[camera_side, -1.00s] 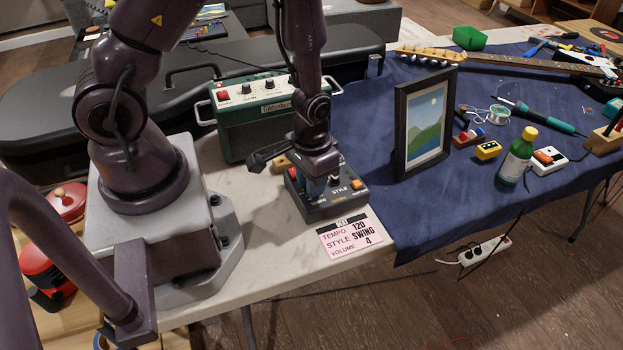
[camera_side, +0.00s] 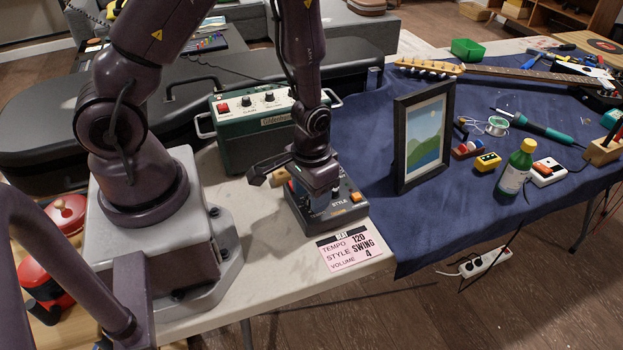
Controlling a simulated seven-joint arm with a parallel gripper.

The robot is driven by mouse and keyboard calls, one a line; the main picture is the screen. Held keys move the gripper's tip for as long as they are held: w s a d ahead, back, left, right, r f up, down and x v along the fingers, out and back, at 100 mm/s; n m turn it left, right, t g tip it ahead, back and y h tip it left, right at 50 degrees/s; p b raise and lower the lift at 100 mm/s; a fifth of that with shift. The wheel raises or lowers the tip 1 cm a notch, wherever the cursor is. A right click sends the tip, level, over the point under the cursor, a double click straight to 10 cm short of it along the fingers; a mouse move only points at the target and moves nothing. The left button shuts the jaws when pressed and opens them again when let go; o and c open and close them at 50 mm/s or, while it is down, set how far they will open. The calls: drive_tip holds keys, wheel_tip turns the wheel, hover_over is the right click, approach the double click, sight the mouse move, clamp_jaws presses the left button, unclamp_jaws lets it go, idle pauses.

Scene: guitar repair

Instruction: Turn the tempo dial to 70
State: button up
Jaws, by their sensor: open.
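A dark pedal box with dials (camera_side: 322,222) stands on the pale table in front of the green amplifier. "STYLE" is printed on its top, and an orange button (camera_side: 356,197) sits at its right. My gripper (camera_side: 320,200) points down over the box's top, open, with its fingers at or just above the dials. The tempo dial is hidden behind my gripper, so its setting and any contact cannot be told. A pink card (camera_side: 349,252) in front of the box reads tempo 120, style swing, volume 4.
The green amplifier (camera_side: 246,150) stands close behind the box. A framed picture (camera_side: 424,135) stands upright to the right on the blue cloth (camera_side: 400,228).

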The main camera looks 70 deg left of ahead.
wheel_tip(320, 180, up, 13)
idle(0.5)
drive_tip(key=shift+f, duration=0.1)
drive_tip(key=s+r+m+t, duration=0.1)
drive_tip(key=s+r+t, duration=0.1)
drive_tip(key=r, duration=0.7)
drive_tip(key=s+d+r+m+t, duration=0.1)
drive_tip(key=s+r+m+t, duration=0.1)
drive_tip(key=r, duration=0.6)
drive_tip(key=s+t, duration=0.1)
drive_tip(key=s, duration=0.1)
drive_tip(key=shift+s+d+r+t, duration=0.15)
drive_tip(key=shift+s+r+t, duration=0.15)
drive_tip(key=shift+s+r, duration=0.1)
